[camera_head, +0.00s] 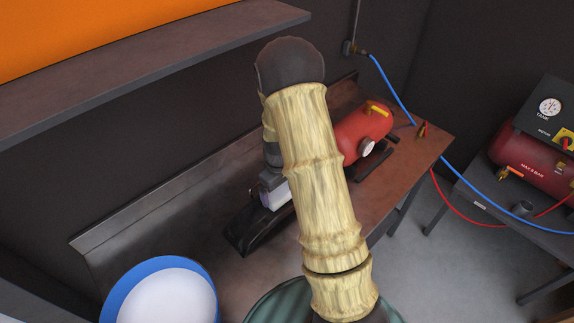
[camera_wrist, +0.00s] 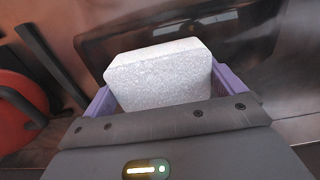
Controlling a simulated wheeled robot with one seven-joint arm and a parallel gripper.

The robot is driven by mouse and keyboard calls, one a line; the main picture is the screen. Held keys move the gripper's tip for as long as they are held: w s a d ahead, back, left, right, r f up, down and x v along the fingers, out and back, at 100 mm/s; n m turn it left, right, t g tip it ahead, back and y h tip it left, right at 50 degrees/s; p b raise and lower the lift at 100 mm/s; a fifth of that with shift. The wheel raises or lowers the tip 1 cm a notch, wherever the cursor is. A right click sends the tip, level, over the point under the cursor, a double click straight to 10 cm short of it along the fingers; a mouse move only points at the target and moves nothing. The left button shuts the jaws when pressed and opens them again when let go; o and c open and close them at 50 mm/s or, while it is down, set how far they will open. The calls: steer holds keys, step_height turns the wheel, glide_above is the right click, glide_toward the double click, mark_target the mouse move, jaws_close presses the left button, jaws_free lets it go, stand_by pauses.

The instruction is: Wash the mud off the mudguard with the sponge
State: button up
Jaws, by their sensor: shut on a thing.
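My gripper (camera_head: 270,183) is shut on a pale grey-white sponge (camera_wrist: 160,75), with a purple finger on each side of it. The sponge also shows in the head view (camera_head: 276,198), beside my arm. A dark, long mudguard (camera_head: 243,236) lies on the bench, and the sponge is over or against its upper part; I cannot tell whether they touch. In the wrist view the mudguard (camera_wrist: 235,40) is behind the sponge. Its surface looks dark with a faint brownish patch, but I cannot make out the mud clearly. My arm hides part of the mudguard.
The bench (camera_head: 170,243) has a raised back edge. A red tank (camera_head: 365,130) stands on it to the right. A blue-rimmed round container (camera_head: 117,297) is at lower left. A dark shelf (camera_head: 150,62) overhangs. A blue hose (camera_head: 395,93) and second table (camera_head: 487,205) are right.

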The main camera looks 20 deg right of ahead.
steer(key=shift+w+d+r, duration=0.1)
steer(key=shift+w+d, duration=0.1)
steer(key=shift+d, duration=0.25)
steer(key=shift+w+d, duration=0.1)
steer(key=shift+d, duration=0.25)
steer(key=r, duration=0.1)
steer(key=r+p, duration=0.2)
steer(key=r, duration=0.1)
steer(key=shift+w+d, duration=0.1)
steer(key=shift+d, duration=0.25)
steer(key=shift+w+r+p, duration=0.2)
steer(key=shift+r+p, duration=0.85)
steer(key=shift+r, duration=0.05)
steer(key=shift+s+d+r+p, duration=0.1)
steer(key=shift+s+r+p, duration=0.1)
steer(key=shift+r+p, duration=0.6)
steer(key=shift+r, duration=0.15)
